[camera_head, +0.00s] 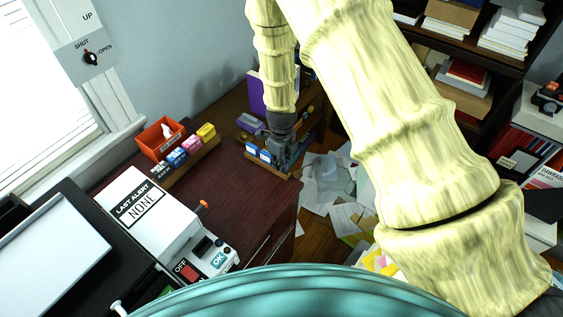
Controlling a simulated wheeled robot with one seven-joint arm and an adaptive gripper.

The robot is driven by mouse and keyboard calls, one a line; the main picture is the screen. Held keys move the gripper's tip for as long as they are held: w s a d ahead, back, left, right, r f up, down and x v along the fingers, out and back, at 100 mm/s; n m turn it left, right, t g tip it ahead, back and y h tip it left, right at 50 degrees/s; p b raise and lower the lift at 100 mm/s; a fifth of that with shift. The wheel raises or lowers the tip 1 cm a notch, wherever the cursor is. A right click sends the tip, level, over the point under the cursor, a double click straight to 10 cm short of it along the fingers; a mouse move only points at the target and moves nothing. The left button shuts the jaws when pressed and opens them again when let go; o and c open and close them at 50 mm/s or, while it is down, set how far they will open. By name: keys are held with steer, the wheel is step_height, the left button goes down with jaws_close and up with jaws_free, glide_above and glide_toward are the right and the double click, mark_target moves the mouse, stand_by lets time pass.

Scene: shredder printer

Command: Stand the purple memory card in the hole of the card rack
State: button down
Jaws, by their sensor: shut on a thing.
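My gripper (284,157) is small and dark at the end of the arm, pointing down at the far right part of the dark red desk. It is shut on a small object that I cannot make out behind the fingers. A low wooden rack (270,169), seemingly the card rack, stands directly at the gripper, with blue-and-white cards (258,153) upright in its left part. The gripper hides its right part, so I cannot see the hole. I cannot pick out the purple memory card. Whether the held object touches the rack cannot be told.
A dark grey and purplish item (249,123) lies behind the rack, and a tall purple panel (256,93) stands farther back. An orange bin (158,139) and a row of colored boxes (191,144) stand left. The desk's middle (235,195) is clear.

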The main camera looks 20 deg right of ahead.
steer(key=shift+f, duration=0.45)
steer(key=c, duration=1.4)
jaws_free()
steer(key=shift+r, duration=0.1)
step_height(320, 180, up, 12)
steer(key=shift+f, duration=0.1)
